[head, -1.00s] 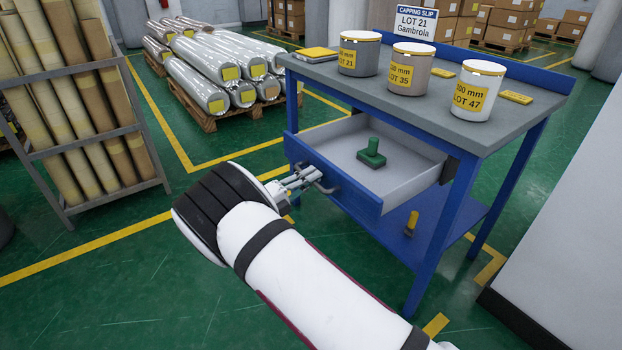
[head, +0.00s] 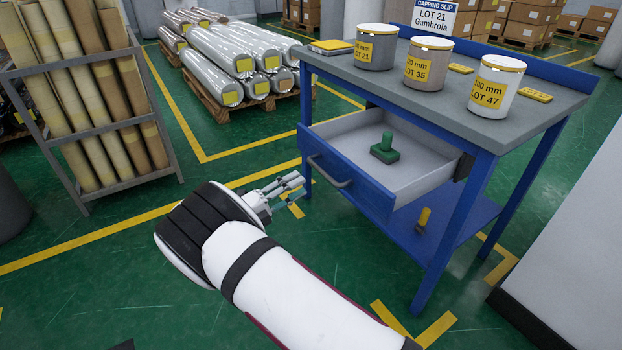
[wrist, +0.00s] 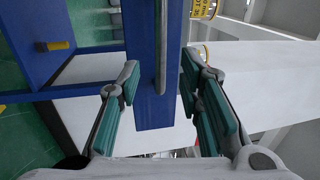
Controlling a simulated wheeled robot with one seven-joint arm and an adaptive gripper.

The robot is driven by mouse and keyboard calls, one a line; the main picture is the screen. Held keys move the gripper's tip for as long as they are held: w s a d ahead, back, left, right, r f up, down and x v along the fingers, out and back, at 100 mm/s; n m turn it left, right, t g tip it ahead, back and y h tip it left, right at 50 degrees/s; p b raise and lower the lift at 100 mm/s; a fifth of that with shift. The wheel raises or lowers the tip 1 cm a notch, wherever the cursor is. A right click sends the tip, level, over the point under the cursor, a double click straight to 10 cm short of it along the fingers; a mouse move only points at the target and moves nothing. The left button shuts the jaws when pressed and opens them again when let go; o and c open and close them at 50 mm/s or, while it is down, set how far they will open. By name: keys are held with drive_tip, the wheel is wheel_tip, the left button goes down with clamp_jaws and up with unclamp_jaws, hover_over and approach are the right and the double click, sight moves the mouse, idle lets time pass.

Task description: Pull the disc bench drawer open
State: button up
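The blue bench (head: 478,180) stands at right with its drawer (head: 365,188) pulled out, showing a light grey inside. A green handled tool (head: 384,150) stands in the drawer. The grey bar handle (head: 328,172) is on the blue front; it also shows in the wrist view (wrist: 160,60). My gripper (head: 296,187) is left of the handle with a small gap and holds nothing. In the wrist view its green-padded fingers (wrist: 160,84) are spread apart, with the drawer front beyond them.
Three labelled tubs, the nearest white (head: 493,88), stand on the bench top. A yellow-handled item (head: 423,218) is on the lower shelf. A rack of tan rolls (head: 95,110) stands at left, and wrapped rolls (head: 235,65) lie on a pallet behind. The green floor between is clear.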

drive_tip(key=shift+v, duration=1.65)
